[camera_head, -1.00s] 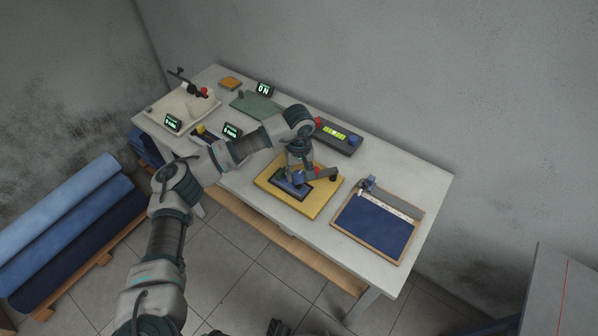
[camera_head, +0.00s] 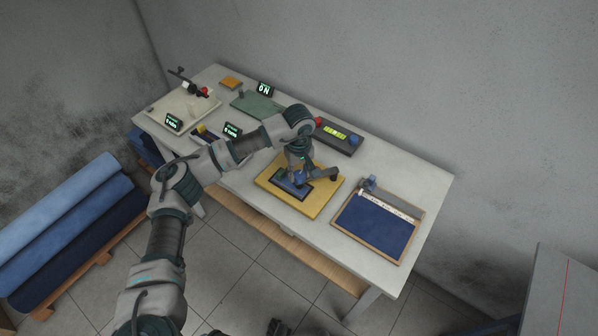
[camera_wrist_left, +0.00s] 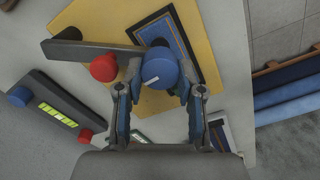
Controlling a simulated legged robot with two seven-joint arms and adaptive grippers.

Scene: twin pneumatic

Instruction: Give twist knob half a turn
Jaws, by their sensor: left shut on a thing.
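The twist knob (camera_wrist_left: 158,68) is blue and round, with a white mark on its top. In the left wrist view it sits between the two fingers of my left gripper (camera_wrist_left: 156,88), which is shut on it. The knob is on a dark grey bar beside a red knob (camera_wrist_left: 103,68). The bar lies over a yellow board (camera_head: 317,207) carrying a dark-framed blue panel (camera_head: 286,186). In the head view my left gripper (camera_head: 300,180) reaches down over the board and hides most of the knob. My right gripper is not in view.
A grey box (camera_head: 338,136) with a green display, a red knob and another blue knob stands behind. A wooden-framed blue tray (camera_head: 375,227) is at the right. Other fixtures and small displays stand on the table's left.

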